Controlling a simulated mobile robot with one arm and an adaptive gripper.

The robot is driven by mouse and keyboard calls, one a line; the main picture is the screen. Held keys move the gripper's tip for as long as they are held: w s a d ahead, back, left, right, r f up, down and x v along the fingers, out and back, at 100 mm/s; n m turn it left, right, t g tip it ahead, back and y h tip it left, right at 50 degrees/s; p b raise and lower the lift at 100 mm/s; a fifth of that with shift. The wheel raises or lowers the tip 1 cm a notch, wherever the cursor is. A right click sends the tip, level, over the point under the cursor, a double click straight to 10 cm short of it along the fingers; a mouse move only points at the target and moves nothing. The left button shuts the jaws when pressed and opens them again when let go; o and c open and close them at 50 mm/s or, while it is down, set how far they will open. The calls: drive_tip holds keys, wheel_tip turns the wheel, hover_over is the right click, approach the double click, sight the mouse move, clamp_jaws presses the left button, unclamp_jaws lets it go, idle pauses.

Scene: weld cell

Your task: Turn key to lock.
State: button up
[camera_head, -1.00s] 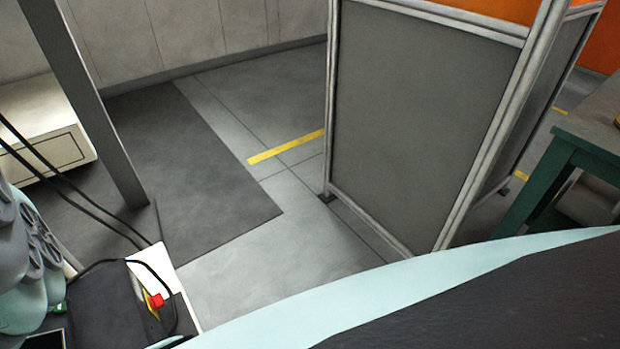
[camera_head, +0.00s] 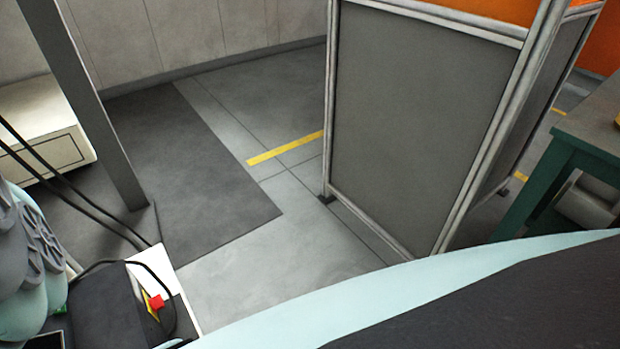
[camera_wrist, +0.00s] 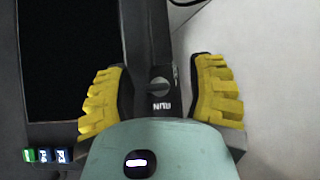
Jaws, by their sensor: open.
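In the wrist view my gripper (camera_wrist: 160,72) is open, with one yellow ribbed finger on each side of a narrow dark strip. Between the fingers on that strip is a small grey round part with a slot-like mark, apparently the key switch (camera_wrist: 161,84). White lettering, seemingly RUN upside down, lies just below it. The fingers appear apart from the switch; their height over it is hard to tell. A separate key shape cannot be made out. The head view does not show my gripper or the switch.
A black screen (camera_wrist: 70,60) and small lit buttons (camera_wrist: 45,155) lie left of my gripper. In the head view a red stop button (camera_head: 156,302) sits at lower left near black cables. A grey partition (camera_head: 420,120) stands right of open floor; a green table (camera_head: 565,150) is far right.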

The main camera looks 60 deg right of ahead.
wheel_tip(320, 180, up, 9)
drive_tip(key=shift+w+d+f, duration=0.1)
drive_tip(key=shift+d, duration=0.05)
drive_tip(key=shift+r, duration=0.3)
idle(0.4)
